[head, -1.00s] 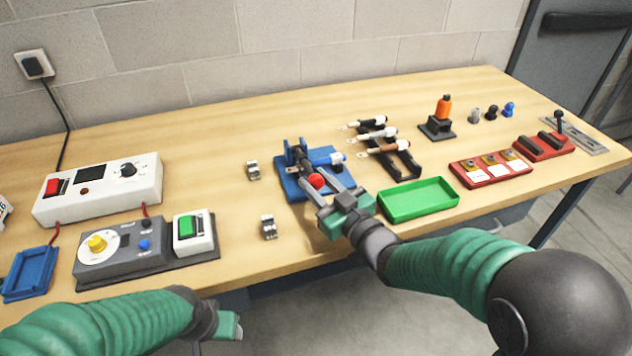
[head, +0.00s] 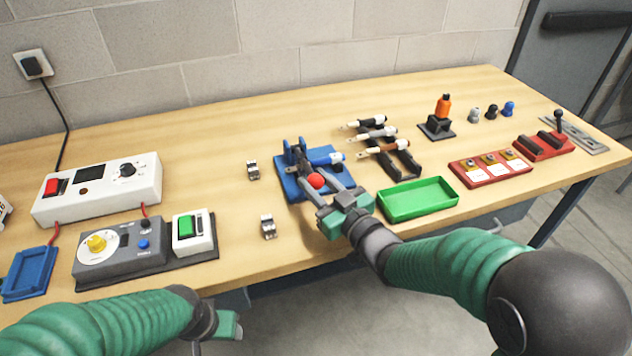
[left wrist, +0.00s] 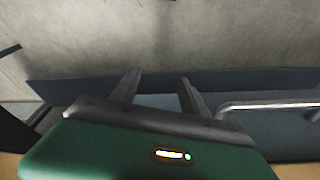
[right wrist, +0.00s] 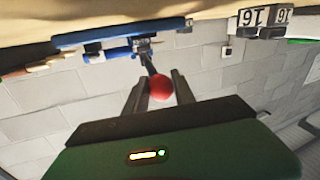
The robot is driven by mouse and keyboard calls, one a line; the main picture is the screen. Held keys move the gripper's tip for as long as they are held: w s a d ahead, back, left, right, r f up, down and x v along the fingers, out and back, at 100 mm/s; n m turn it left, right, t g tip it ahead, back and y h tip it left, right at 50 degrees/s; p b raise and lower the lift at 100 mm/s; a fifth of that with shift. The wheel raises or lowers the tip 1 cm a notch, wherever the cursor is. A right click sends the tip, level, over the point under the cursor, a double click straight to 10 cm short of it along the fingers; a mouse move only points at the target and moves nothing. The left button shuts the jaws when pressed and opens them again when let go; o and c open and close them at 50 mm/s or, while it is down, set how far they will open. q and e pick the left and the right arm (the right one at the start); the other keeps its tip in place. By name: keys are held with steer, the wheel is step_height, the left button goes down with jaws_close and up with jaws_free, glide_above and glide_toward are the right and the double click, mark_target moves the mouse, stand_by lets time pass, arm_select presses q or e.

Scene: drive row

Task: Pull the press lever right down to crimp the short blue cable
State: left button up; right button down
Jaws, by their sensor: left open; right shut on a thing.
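The blue press (head: 293,190) stands on the table in front of me. Its lever ends in a red ball knob (head: 317,181), low over the front of the press. My right gripper (head: 325,188) is shut on the knob, which also shows between its fingers in the right wrist view (right wrist: 161,88). The short blue cable (head: 328,160) lies across the press with its lug end at the press; the exact fit there is hidden. My left gripper (left wrist: 158,88) is open and empty, below the table's front edge.
A rack (head: 402,160) with several cables stands right of the press, behind a green tray (head: 418,198). Two small metal blocks (head: 253,169) sit on the left. Control boxes (head: 98,190) fill the table's left end.

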step_height(320, 180, down, 3)
steer(key=b, duration=0.2)
steer(key=shift+s+f+b, duration=0.15)
steer(key=shift+f+b, duration=0.05)
steer(key=shift+b, duration=0.15)
steer(key=shift+r, duration=0.15)
steer(key=c, duration=1.5)
jaws_free()
steer(key=o, duration=0.5)
steer(key=shift+c, duration=0.2)
